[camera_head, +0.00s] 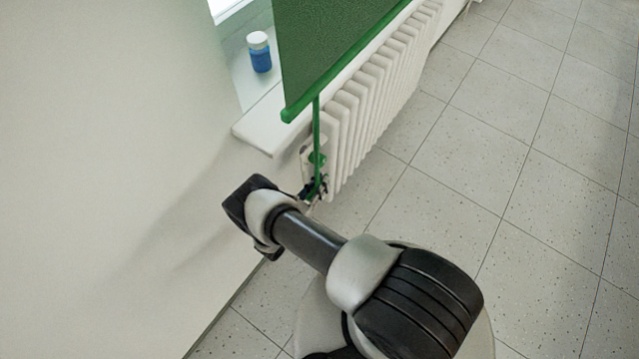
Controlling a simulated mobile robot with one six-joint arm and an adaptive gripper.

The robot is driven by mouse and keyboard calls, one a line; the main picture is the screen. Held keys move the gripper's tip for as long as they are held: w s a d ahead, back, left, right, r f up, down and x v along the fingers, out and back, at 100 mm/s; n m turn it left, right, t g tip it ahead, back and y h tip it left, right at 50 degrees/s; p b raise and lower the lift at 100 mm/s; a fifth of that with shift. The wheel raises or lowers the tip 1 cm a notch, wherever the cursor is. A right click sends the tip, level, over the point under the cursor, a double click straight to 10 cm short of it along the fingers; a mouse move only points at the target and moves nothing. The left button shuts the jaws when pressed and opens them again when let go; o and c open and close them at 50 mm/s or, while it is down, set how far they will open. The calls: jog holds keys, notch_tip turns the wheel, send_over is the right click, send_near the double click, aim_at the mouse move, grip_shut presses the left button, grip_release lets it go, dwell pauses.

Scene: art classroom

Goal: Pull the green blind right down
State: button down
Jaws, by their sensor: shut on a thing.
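The green blind (328,47) hangs at the top of the view in front of the window, and its green bottom bar (352,58) is level with or just past the sill's front edge. The fingers are small and partly hidden by my arm.
A white radiator (372,100) stands under the sill close behind the strap. A white window sill (262,125) holds a blue jar with a white lid (260,53). A plain wall (120,150) is on the left. The tiled floor (480,140) to the right is clear.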

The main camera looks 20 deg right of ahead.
jog(key=shift+w+a, duration=0.1)
dwell(0.3)
notch_tip(320, 180, down, 4)
jog(key=b, duration=0.3)
jog(key=shift+a, duration=0.1)
jog(key=shift+w, duration=0.1)
jog(key=c, duration=1.7)
grip_release()
jog(key=shift+o, duration=0.5)
jog(key=v, duration=1.2)
jog(key=shift+c, duration=0.4)
